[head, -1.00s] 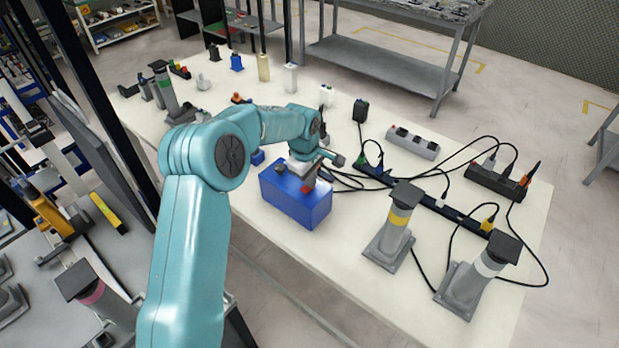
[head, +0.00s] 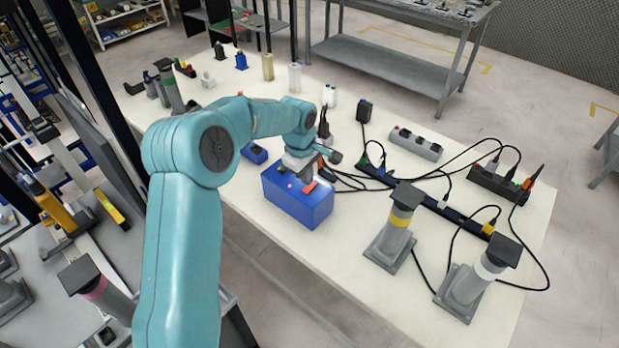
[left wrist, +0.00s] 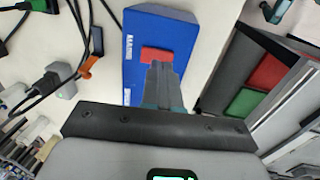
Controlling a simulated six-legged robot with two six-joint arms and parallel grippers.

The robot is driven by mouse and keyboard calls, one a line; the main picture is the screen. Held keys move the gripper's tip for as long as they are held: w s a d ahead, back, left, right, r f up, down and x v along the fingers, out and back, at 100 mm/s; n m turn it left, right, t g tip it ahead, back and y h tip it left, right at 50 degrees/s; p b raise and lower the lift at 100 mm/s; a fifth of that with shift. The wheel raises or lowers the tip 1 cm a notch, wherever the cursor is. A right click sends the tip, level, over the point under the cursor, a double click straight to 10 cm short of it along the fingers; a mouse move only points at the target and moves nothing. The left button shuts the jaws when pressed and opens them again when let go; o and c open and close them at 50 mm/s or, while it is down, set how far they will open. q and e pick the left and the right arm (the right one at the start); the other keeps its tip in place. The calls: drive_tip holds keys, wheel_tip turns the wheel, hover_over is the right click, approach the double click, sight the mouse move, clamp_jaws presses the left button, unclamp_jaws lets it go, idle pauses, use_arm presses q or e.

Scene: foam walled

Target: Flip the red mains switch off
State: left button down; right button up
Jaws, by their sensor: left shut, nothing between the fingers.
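The blue mains box (head: 297,208) stands on the cream table. Its red switch (head: 310,187) is on the top face, and a small pinkish-red spot (head: 290,186) shows left of it. In the left wrist view the box (left wrist: 190,38) carries white MAINS lettering, and the red switch (left wrist: 150,54) lies right at my fingertips. My left gripper (head: 305,179) is shut and empty over the box top, by the switch. Its closed fingers (left wrist: 161,66) partly cover the switch; I cannot tell whether they touch it. My right gripper is not in view.
Black cables and a long power strip (head: 436,205) lie right of the box. Grey posts with yellow (head: 395,226) and white (head: 476,279) bands stand at the front right. A small blue item (head: 254,153) lies behind the box. The table's front edge is close.

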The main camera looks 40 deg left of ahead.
use_arm(q)
wheel_tip(320, 180, up, 11)
drive_tip(key=s+b, duration=0.1)
drive_tip(key=shift+s, duration=0.35)
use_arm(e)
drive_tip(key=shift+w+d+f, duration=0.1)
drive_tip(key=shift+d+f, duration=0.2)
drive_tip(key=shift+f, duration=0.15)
use_arm(q)
drive_tip(key=shift+d, duration=0.1)
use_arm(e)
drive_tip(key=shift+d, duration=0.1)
use_arm(q)
approach(306, 191)
drive_tip(key=w+f, duration=0.1)
drive_tip(key=f, duration=0.1)
drive_tip(key=w+f, duration=0.1)
drive_tip(key=f, duration=0.1)
drive_tip(key=w+f, duration=0.2)
drive_tip(key=shift+d+f+p, duration=0.1)
drive_tip(key=shift+d+p, duration=0.05)
drive_tip(key=shift+p, duration=0.25)
drive_tip(key=shift+f, duration=0.15)
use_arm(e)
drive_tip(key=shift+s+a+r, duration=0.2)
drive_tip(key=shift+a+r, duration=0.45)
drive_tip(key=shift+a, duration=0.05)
